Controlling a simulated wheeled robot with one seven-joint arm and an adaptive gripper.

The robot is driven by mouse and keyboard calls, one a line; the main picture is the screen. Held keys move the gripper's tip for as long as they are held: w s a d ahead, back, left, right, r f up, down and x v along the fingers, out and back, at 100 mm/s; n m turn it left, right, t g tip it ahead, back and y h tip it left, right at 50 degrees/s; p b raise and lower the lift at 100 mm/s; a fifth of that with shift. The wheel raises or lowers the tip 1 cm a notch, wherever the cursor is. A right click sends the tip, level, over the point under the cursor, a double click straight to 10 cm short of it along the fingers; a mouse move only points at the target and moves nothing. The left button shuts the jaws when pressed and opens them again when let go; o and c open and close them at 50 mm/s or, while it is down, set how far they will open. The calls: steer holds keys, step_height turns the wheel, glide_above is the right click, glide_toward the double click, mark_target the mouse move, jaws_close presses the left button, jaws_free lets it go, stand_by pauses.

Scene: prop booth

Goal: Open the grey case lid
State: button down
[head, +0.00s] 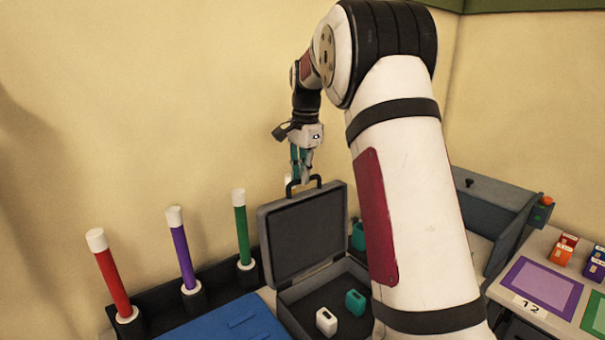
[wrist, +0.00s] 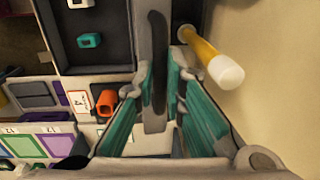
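The grey case (head: 318,278) stands on the table with its lid (head: 303,236) raised to near upright. The lid's black handle (head: 304,183) is at its top edge. My gripper (head: 304,174) points down at the handle from above. In the wrist view the handle (wrist: 157,60) runs edge-on between the two teal-padded fingers (wrist: 162,88), with visible gaps beside it. The fingers look apart rather than closed on it. The case's dark interior (wrist: 105,45) shows, with a white block (head: 326,322) and a teal block (head: 355,302) inside.
Red (head: 113,280), purple (head: 182,258) and green (head: 241,228) white-capped rods stand in a black rack along the wall. A blue panel (head: 225,322) lies left of the case. A grey bin (head: 490,205) and a purple card (head: 541,287) are at right. A yellow rod (wrist: 205,52) is near my fingers.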

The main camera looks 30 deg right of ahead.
steer(key=shift+s, duration=0.1)
steer(key=shift+s+r, duration=0.1)
steer(key=shift+s, duration=0.2)
steer(key=shift+t, duration=0.7)
steer(key=s+p, duration=0.2)
steer(key=s, duration=0.3)
steer(key=shift+s+d+p, duration=0.1)
steer(key=shift+s+p, duration=0.2)
steer(key=shift+p, duration=0.1)
steer(key=c, duration=1.7)
jaws_free()
steer(key=shift+o, duration=0.2)
steer(key=shift+r, duration=0.2)
step_height(320, 180, up, 12)
steer(key=s, duration=0.2)
steer(key=shift+f, duration=0.25)
steer(key=shift+s, duration=0.1)
